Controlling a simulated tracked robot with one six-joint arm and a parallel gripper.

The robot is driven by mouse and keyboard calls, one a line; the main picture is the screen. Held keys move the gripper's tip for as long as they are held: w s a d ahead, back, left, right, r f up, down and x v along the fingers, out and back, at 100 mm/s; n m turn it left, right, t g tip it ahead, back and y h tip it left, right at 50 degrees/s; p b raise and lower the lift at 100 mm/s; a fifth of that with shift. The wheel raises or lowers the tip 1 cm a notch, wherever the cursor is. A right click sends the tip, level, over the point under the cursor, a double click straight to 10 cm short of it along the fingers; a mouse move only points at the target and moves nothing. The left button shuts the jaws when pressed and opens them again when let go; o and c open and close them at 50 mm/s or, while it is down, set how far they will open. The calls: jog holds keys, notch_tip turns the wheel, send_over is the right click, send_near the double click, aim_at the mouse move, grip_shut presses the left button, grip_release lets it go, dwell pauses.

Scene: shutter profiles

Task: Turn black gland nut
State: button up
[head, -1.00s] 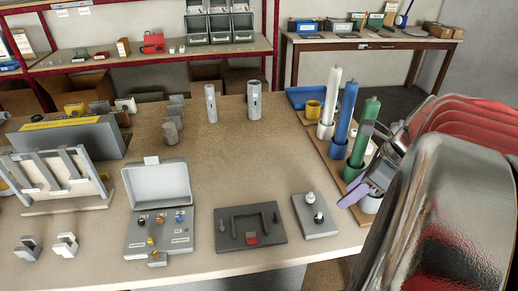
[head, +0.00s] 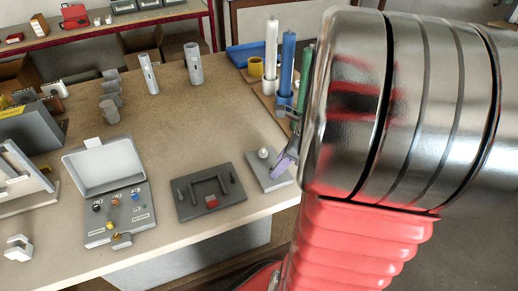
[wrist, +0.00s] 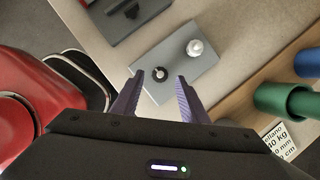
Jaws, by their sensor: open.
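The black gland nut (wrist: 160,73) sits on a grey plate (wrist: 176,66) and shows in the wrist view as a dark ring with a pale centre. A white nut (wrist: 195,48) stands on the same plate, up and to the right. My gripper (wrist: 160,79) is open, with its two purple fingers apart. In the wrist view the nut appears between the fingertips; I cannot tell the height gap. In the head view my gripper (head: 284,165) is at the right edge of the grey plate (head: 254,169), beside the white nut (head: 263,153). The black nut is hidden there.
A dark plate with a bracket and red block (head: 211,202) lies to the left. An open grey box (head: 102,170) stands further left. White (head: 271,52), blue (head: 287,65) and green (head: 305,75) tubes stand behind my gripper. The table's middle is clear.

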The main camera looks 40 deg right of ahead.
jog(key=shift+x, duration=1.15)
jog(key=shift+c, duration=0.4)
grip_shut()
